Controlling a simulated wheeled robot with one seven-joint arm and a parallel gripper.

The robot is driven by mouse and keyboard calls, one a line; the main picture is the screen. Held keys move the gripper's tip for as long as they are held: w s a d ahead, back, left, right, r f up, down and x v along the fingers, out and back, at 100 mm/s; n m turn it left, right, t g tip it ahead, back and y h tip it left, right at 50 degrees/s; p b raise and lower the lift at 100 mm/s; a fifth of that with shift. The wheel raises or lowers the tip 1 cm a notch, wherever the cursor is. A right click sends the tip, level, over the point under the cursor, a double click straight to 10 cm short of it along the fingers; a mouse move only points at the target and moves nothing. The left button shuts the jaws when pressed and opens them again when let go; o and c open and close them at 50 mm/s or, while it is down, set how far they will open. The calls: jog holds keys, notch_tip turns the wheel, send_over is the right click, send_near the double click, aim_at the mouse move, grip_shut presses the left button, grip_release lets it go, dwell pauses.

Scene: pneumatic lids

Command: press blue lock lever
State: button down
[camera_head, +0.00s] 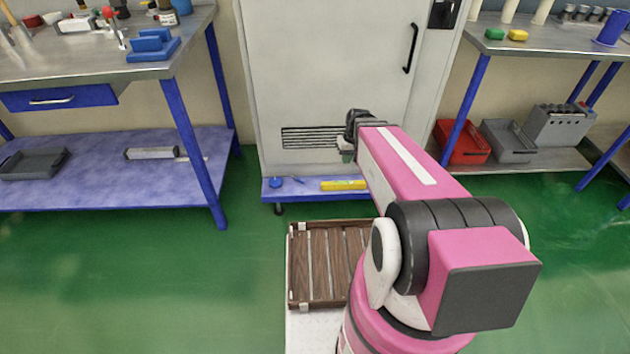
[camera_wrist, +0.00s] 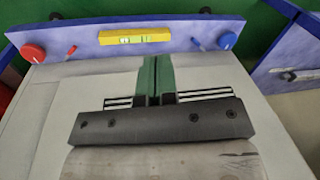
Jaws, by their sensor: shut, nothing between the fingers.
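A blue base strip (camera_head: 310,187) runs along the foot of the grey cabinet; it also shows in the wrist view (camera_wrist: 100,44). On it is a round blue knob (camera_wrist: 228,42), with a thin blue lever (camera_wrist: 198,44) beside it. In the head view the knob (camera_head: 276,182) and thin lever (camera_head: 298,180) lie left of the yellow level. I cannot tell which of these is the lock lever. My gripper (camera_wrist: 156,62) is shut and empty, its green fingers together in front of the cabinet's vent slots, apart from the blue knob. In the head view my gripper (camera_head: 347,155) is partly hidden by my arm.
A yellow level (camera_wrist: 134,37) lies on the strip between the blue knob and a red knob (camera_wrist: 32,53). A slatted wooden crate (camera_head: 318,262) is in front of the cabinet. Workbenches (camera_head: 120,165) stand on both sides; green floor is clear at left.

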jog(key=w+a+f+n+y, duration=0.1)
jog(key=w+a+f+n, duration=0.1)
jog(key=w+f, duration=0.3)
jog(key=w+a+f+n+y, duration=0.2)
jog(key=w+a+f+n, duration=0.1)
jog(key=w, duration=0.7)
jog(key=shift+w+a+f+y, duration=0.25)
jog(key=shift+w+f+y, duration=0.05)
jog(key=shift+f, duration=0.6)
send_near(297, 180)
jog(key=f, duration=0.4)
jog(key=s+f, duration=0.1)
jog(key=f, duration=0.1)
jog(key=shift+d+f, duration=0.3)
jog(key=shift+f, duration=0.05)
